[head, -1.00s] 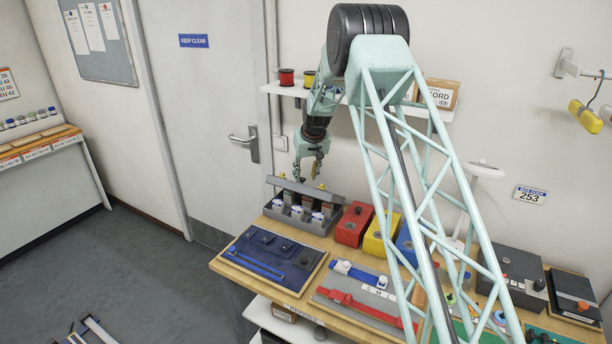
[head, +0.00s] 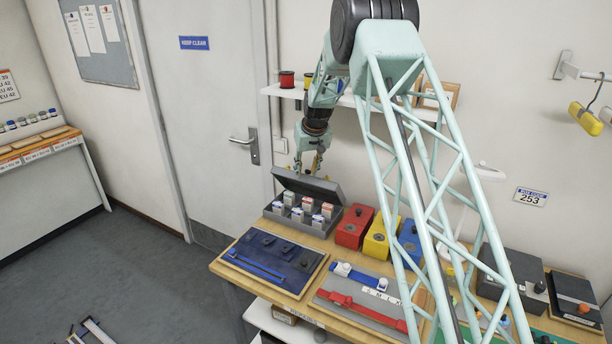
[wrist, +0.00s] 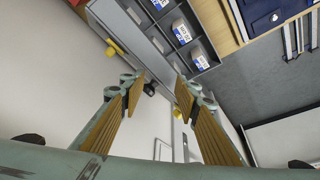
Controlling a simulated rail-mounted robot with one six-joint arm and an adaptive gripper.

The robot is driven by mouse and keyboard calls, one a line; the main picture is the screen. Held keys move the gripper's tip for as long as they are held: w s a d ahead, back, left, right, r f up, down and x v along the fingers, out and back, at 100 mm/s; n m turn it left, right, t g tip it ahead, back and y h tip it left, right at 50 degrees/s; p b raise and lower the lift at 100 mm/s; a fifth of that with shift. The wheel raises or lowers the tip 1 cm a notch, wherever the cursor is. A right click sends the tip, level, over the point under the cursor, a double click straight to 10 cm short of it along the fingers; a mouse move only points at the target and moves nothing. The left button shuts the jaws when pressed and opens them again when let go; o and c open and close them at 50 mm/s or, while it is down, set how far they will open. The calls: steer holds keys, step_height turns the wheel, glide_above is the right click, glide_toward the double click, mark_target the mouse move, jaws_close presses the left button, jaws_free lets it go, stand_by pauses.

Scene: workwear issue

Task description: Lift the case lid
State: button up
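The grey case (head: 316,228) stands at the back left of the bench, with several small labelled boxes in its compartments. Its lid (head: 306,187) is raised and tilts back, its inner face showing in the head view. My gripper (head: 308,172) is just behind and above the lid's top edge, partly hidden by it. In the wrist view my gripper (wrist: 160,83) has its tan-padded fingers apart. A black knob (wrist: 150,88) at the lid shows between the fingertips, nearer the left one; I cannot tell if they touch. Yellow pieces (wrist: 115,48) show along that edge.
Red (head: 354,226), yellow (head: 380,238) and blue (head: 409,243) boxes stand right of the case. A shelf with spools (head: 287,79) is on the wall above. A door (head: 215,110) is behind left.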

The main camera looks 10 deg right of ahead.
steer(key=shift+v, duration=1.65)
steer(key=shift+s+a+r, duration=0.2)
steer(key=shift+r, duration=0.2)
steer(key=s+a+r+b, duration=0.2)
steer(key=s+r, duration=0.5)
steer(key=s, duration=0.4)
steer(key=s+a+r+b, duration=0.1)
steer(key=s+r, duration=0.6)
steer(key=s, duration=0.4)
steer(key=s+a+r+b, duration=0.2)
steer(key=s+r, duration=0.5)
steer(key=s, duration=0.4)
steer(key=s+r+b, duration=0.1)
steer(key=s+b, duration=0.2)
steer(key=s, duration=2)
steer(key=s+f+b, duration=0.1)
steer(key=s+f, duration=0.2)
steer(key=s, duration=0.8)
steer(key=s+f+b, duration=0.1)
steer(key=s+f, duration=0.2)
steer(key=s, duration=0.7)
steer(key=shift+s+a+f+g, duration=0.3)
steer(key=shift+s+a+f, duration=0.1)
steer(key=shift+a, duration=0.1)
